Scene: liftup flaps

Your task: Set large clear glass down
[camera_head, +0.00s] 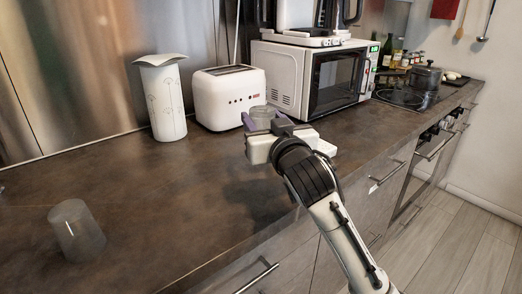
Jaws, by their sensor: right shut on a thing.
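My right gripper (265,121) reaches in from the lower right over the counter. Its purple fingertips are shut on a clear glass (262,111), whose rim and upper part show between them. The lower part of this glass is hidden behind the gripper body, so I cannot tell whether its base touches the counter. A second grey, see-through glass (77,231) stands on the counter at the left front, apart from the gripper. My left gripper is not in view.
The dark counter (165,190) is clear between the second glass and my gripper. A white toaster (228,98) and a white patterned canister (165,102) stand at the back. A microwave (320,78) is farther right, before the hob with a pot (425,77).

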